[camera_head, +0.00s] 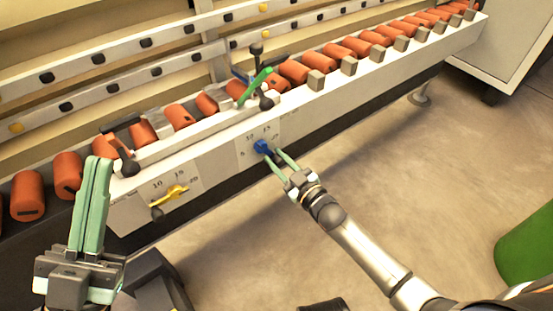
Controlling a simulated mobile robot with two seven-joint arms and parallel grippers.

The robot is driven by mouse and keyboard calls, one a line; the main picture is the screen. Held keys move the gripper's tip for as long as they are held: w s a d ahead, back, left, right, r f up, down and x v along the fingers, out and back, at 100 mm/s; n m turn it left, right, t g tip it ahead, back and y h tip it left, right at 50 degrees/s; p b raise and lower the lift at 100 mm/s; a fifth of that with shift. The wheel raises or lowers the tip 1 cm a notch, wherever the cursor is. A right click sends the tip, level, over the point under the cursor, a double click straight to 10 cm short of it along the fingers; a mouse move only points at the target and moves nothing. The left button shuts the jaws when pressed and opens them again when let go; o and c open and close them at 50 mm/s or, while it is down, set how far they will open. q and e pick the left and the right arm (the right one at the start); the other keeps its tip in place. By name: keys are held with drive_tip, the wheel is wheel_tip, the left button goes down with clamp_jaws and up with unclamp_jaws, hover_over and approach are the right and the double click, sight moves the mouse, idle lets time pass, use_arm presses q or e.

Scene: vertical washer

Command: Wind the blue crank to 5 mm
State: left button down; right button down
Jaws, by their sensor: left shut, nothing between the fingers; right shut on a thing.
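The blue crank (261,146) is on the front face of the machine's long light beam, near the picture's middle. A printed dial plate (246,135) around it carries numbers such as 10 and 15; the crank's exact setting is too small to read. My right gripper (274,155) reaches in from the lower right, its green fingers at the crank and shut on its dark handle, which they partly hide. My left gripper (98,163) is shut and empty, pointing up at the lower left, apart from the blue crank.
A yellow crank (174,192) with its own dial is left of the blue one. A green lever (255,86) stands on the beam above. Orange rollers (180,116) line the machine. A green rounded object (525,250) is at right; the floor between is clear.

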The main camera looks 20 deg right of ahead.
sight(276, 136)
drive_tip(key=n, duration=0.1)
drive_tip(key=r+n+p, duration=0.1)
drive_tip(key=d+n+p, duration=0.1)
drive_tip(key=shift+w+d+r+n, duration=0.1)
drive_tip(key=shift+w+r+n, duration=0.1)
drive_tip(key=shift+w+n, duration=0.1)
drive_tip(key=shift+d+r+n+p, duration=0.2)
drive_tip(key=shift+r+n+p, duration=0.2)
drive_tip(key=shift+n, duration=0.5)
drive_tip(key=n, duration=0.1)
drive_tip(key=r+n+p, duration=0.1)
drive_tip(key=shift+w+d+n, duration=0.1)
drive_tip(key=shift+d+n, duration=0.15)
drive_tip(key=shift+n, duration=0.05)
drive_tip(key=shift+d+r+n+p, duration=0.1)
drive_tip(key=shift+r+n+p, duration=0.2)
drive_tip(key=shift+n, duration=0.55)
drive_tip(key=shift+r+n+p, duration=0.1)
drive_tip(key=shift+r+n, duration=0.25)
drive_tip(key=shift+n, duration=0.5)
drive_tip(key=c, duration=0.6)
unclamp_jaws()
